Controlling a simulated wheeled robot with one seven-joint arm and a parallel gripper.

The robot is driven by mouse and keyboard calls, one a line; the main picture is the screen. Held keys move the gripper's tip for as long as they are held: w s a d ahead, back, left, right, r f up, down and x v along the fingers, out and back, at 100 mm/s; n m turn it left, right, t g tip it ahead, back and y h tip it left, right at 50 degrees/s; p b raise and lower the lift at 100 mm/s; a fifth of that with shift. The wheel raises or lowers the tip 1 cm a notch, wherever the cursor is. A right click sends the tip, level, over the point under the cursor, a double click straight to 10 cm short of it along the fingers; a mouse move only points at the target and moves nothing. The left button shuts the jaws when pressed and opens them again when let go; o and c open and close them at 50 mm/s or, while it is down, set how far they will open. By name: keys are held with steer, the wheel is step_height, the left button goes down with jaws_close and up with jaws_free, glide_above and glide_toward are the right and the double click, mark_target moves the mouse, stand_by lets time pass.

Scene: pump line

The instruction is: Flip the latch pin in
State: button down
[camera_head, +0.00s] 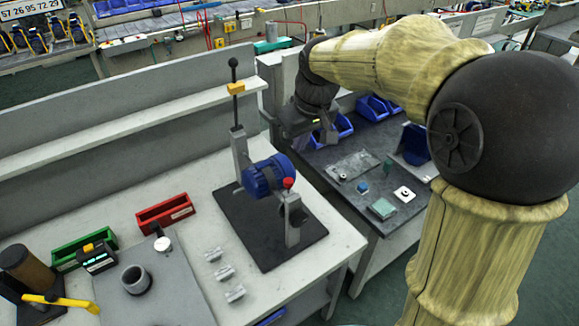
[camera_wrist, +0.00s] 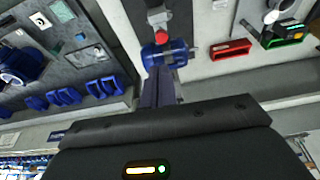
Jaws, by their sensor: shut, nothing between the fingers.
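A blue pump body (camera_head: 267,176) is held in a fixture with grey posts on a black base plate (camera_head: 262,245). A red-knobbed pin (camera_head: 288,183), which may be the latch pin, sits at the front post. The red knob also shows in the wrist view (camera_wrist: 161,37), just beyond the pump body (camera_wrist: 165,52). My gripper (camera_head: 330,138) is above and to the right of the fixture, apart from it, over the dark neighbouring bench. In the wrist view its closed fingers (camera_wrist: 163,78) point toward the pump, with nothing between them. Whether the pin is in or out is unclear.
A tall lever (camera_head: 234,75) with a black ball and yellow block rises behind the pump. Red (camera_head: 166,213) and green (camera_head: 83,250) bins, a grey cup (camera_head: 136,280) and several small metal parts (camera_head: 225,273) lie left. Blue bins (camera_head: 372,107) stand on the dark bench (camera_head: 372,150).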

steer(key=shift+w+a+r, duration=0.2)
steer(key=shift+a+r, duration=0.2)
steer(key=shift+r, duration=0.25)
steer(key=p, duration=0.2)
glide_toward(289, 182)
steer(key=x, duration=0.2)
steer(key=w+x, duration=0.1)
steer(key=x, duration=0.2)
steer(key=shift+w+a+f, duration=0.15)
steer(key=shift+a, duration=0.15)
steer(key=shift+f, duration=0.6)
step_height(289, 182, down, 2)
steer(key=shift+f+b, duration=0.1)
steer(key=shift+b, duration=0.45)
steer(key=shift+d, duration=0.1)
